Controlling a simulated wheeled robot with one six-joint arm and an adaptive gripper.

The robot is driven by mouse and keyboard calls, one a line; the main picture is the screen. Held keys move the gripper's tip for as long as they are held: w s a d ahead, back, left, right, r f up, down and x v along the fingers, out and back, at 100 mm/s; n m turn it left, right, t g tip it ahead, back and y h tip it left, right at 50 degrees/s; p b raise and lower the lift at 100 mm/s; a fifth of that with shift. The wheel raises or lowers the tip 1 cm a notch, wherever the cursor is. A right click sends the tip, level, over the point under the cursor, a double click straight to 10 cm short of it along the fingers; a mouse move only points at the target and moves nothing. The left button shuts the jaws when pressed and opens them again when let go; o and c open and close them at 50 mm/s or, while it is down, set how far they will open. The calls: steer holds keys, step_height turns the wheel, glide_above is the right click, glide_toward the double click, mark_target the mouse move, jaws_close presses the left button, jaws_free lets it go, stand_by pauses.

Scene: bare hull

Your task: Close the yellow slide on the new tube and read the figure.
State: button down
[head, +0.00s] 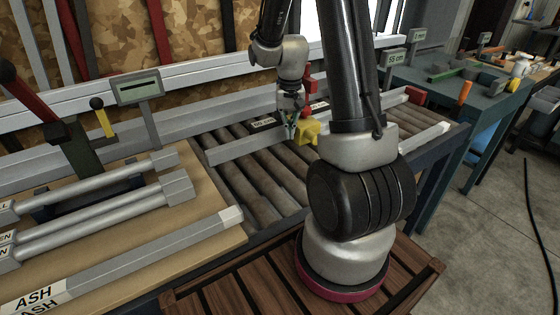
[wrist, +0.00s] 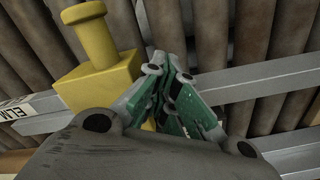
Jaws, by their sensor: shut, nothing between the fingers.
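The yellow slide (head: 307,132) is a block with a round knob on top. It sits on a grey bar or tube lying across the rollers. In the wrist view the yellow slide (wrist: 97,78) is left of my fingers, and a pale label reading "ELM" (wrist: 18,108) is on the grey tube (wrist: 45,123) to its left. My gripper (head: 290,132) is shut and empty, close beside the slide; its green-padded fingers (wrist: 172,78) meet at the tips. I cannot tell whether they touch the slide. A grey readout (head: 139,88) stands at the left; no figure is legible on it.
A wooden board (head: 215,247) at the left holds several grey tubes, one labelled "ASH" (head: 34,298). A red block (head: 415,96) is at the rail's right end. A sign reading "55 cm" (head: 394,67) stands behind. Bare rollers (head: 250,185) lie in front of the tube.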

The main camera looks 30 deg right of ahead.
stand_by(0.4)
step_height(320, 180, up, 8)
steer(key=a, duration=0.2)
stand_by(0.9)
stand_by(0.5)
steer(key=s+a+r+n+t, duration=0.2)
steer(key=s+r, duration=0.4)
steer(key=s, duration=0.4)
steer(key=s+a+r+n+t, duration=0.2)
steer(key=s+a+r+n, duration=0.2)
steer(key=s+r, duration=0.3)
steer(key=shift+s+a+r, duration=0.15)
steer(key=shift+s, duration=1.35)
